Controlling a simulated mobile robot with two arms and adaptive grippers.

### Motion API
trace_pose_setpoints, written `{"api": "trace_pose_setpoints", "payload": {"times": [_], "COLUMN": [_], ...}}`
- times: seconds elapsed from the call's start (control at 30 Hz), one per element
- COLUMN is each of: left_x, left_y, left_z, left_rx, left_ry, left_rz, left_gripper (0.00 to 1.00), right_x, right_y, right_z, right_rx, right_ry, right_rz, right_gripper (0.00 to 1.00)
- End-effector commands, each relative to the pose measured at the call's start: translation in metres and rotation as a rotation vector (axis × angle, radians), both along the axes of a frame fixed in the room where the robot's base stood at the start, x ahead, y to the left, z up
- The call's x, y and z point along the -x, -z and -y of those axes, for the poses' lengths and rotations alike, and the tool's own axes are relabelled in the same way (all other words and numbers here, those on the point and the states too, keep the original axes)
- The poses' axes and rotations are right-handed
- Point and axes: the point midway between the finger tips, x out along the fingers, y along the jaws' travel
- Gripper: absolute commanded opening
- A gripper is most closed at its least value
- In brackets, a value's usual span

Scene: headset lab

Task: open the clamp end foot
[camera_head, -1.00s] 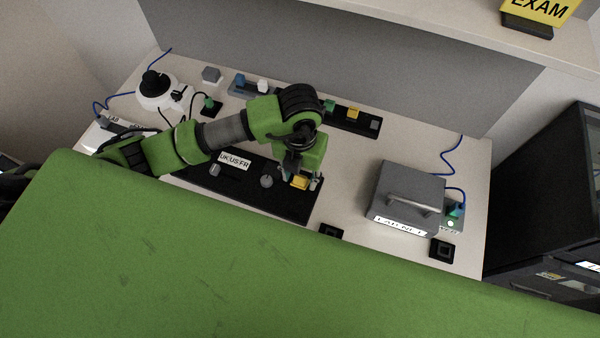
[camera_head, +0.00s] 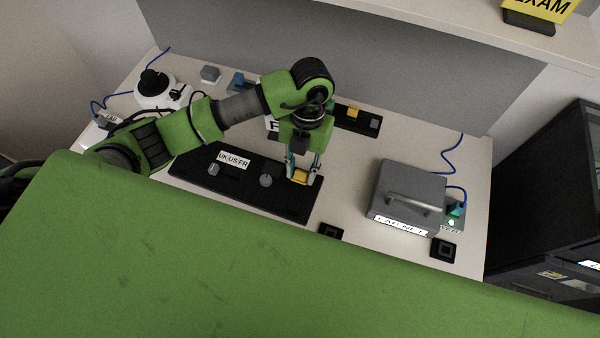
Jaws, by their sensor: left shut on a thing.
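A black board (camera_head: 240,192) labelled "UK/US/FR" lies at the front middle of the table. It carries a grey block (camera_head: 214,169), a round grey knob (camera_head: 265,180) and, near its right end, a yellow block (camera_head: 300,177), which looks like the clamp's end foot. My left gripper (camera_head: 303,172) points down over that end, its two fingers on either side of the yellow block and shut on it. The fingers hide part of the block's sides. My right gripper is not in view.
A grey box with a handle (camera_head: 407,192) stands to the right, beside a small socket unit (camera_head: 453,224). Black square pads (camera_head: 331,231) lie along the front edge. A black tray with blocks (camera_head: 355,118) is behind my arm. A white device (camera_head: 158,92) stands at the back left.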

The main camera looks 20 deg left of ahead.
Motion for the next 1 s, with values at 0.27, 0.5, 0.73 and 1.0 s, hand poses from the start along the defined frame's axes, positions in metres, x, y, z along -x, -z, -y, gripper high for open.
{"api": "trace_pose_setpoints", "payload": {"times": [0.27, 0.5, 0.73, 1.0], "left_x": [-0.016, -0.023, -0.027, -0.029], "left_y": [0.001, 0.000, 0.000, 0.000], "left_z": [0.001, 0.001, 0.002, 0.002], "left_rx": [-0.010, -0.016, -0.020, -0.022], "left_ry": [-0.001, 0.000, 0.001, 0.001], "left_rz": [-0.195, -0.321, -0.400, -0.438], "left_gripper": [0.06, 0.06, 0.06, 0.06], "right_x": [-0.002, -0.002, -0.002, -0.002], "right_y": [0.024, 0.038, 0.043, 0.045], "right_z": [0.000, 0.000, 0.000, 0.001], "right_rx": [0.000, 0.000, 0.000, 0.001], "right_ry": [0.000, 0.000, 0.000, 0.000], "right_rz": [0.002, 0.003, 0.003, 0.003], "right_gripper": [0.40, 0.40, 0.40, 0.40]}}
